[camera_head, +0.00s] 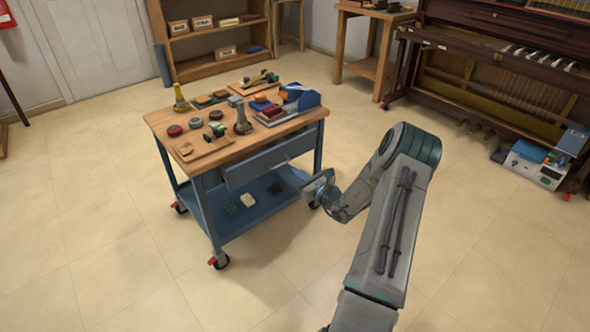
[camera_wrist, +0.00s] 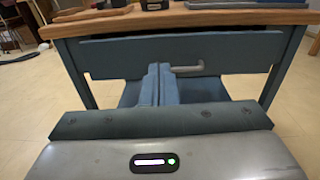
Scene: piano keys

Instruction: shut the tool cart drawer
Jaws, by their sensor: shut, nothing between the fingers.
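The tool cart (camera_head: 205,190) is blue with a wooden top and stands left of my arm. Its blue-grey drawer (camera_head: 262,166) sits under the top; the front seems to stand slightly out, but how far is hard to tell. In the wrist view the drawer front (camera_wrist: 110,58) spans the picture, with a grey handle (camera_wrist: 190,71) at its middle. My gripper (camera_wrist: 158,70) is shut and empty, its tips overlapping the handle's left end in that view; contact cannot be told. In the head view my gripper (camera_head: 312,188) is at the cart's right front, below the drawer's level.
Tools and small parts lie on the wooden top (camera_head: 160,120). The lower shelf (camera_head: 258,207) holds a few small items. A bookshelf (camera_head: 215,65) and small table (camera_head: 358,62) stand behind; an opened piano (camera_head: 500,70) is at right. The floor in front is clear.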

